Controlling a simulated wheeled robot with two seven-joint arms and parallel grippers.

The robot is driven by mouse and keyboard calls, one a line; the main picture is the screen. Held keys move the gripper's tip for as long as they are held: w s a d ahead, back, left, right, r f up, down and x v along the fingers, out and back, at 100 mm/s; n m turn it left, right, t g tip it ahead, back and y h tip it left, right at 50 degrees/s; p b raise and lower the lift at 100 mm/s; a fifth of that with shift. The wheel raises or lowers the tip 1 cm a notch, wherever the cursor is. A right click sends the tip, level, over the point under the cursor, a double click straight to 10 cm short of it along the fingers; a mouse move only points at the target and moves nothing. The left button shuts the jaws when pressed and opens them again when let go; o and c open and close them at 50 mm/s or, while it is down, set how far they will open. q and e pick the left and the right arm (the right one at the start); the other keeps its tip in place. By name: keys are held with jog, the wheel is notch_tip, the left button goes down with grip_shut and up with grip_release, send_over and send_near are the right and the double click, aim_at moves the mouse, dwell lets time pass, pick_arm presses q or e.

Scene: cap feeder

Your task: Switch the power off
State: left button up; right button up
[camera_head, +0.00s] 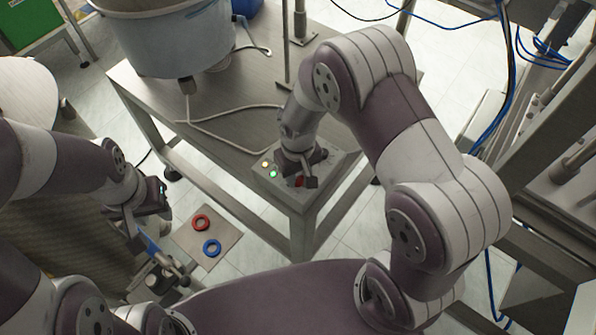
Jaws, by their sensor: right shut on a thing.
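A metal control panel (261,179) sits on the near corner of the steel table. It carries a yellow light (265,165), a lit green light (272,174) and a red switch (299,182). My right gripper (304,181) reaches down onto the panel and is shut on the red switch, hiding most of it. My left gripper (148,240) is at the lower left, away from the panel; its fingertips are too unclear to tell open from shut.
The steel table (225,95) bears a large grey bowl (165,40) with a cable below it. A small plate (228,225) with a red ring (201,222) and a blue ring (211,248) lies beside my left gripper. A metal frame (560,120) stands at right.

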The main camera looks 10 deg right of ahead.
aim_at(298, 178)
jog(key=n+p, duration=0.2)
jog(key=n, duration=0.3)
jog(key=shift+r, duration=0.15)
jog(key=n+p, duration=0.2)
jog(key=n, duration=0.3)
jog(key=shift+w+n, duration=0.1)
jog(key=shift+n, duration=0.3)
jog(key=o, duration=1.1)
jog(key=shift+c, duration=0.2)
notch_tip(298, 178, up, 12)
jog(key=shift+r, duration=0.25)
